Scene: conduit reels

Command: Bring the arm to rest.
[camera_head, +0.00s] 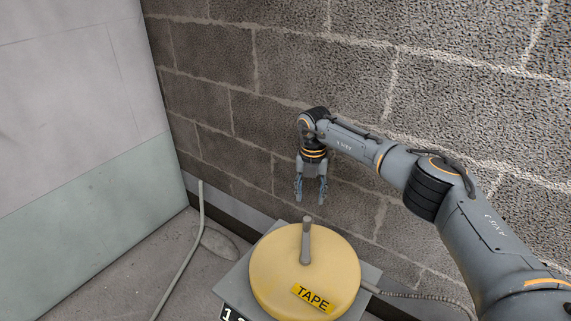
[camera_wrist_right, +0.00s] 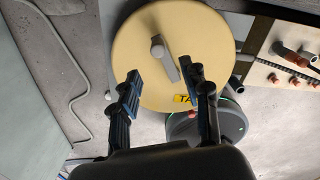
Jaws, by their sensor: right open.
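My right arm comes in from the right in the head view. Its right gripper (camera_head: 310,197) hangs pointing down, above and behind the yellow reel (camera_head: 275,265). The gripper is open, with nothing between its fingers. The reel is a round disc with an upright grey handle (camera_head: 306,240) and a label reading TAPE (camera_head: 313,297). In the right wrist view the open gripper's fingers (camera_wrist_right: 163,92) show in front of the reel (camera_wrist_right: 150,35), apart from its handle as far as I can tell. My left gripper is not in view.
A block wall (camera_head: 300,60) stands close behind the arm, and a pale panel (camera_head: 75,100) is at the left. A grey conduit (camera_head: 186,255) runs along the floor. A panel with several copper-coloured fittings (camera_wrist_right: 290,70) shows at the right of the wrist view.

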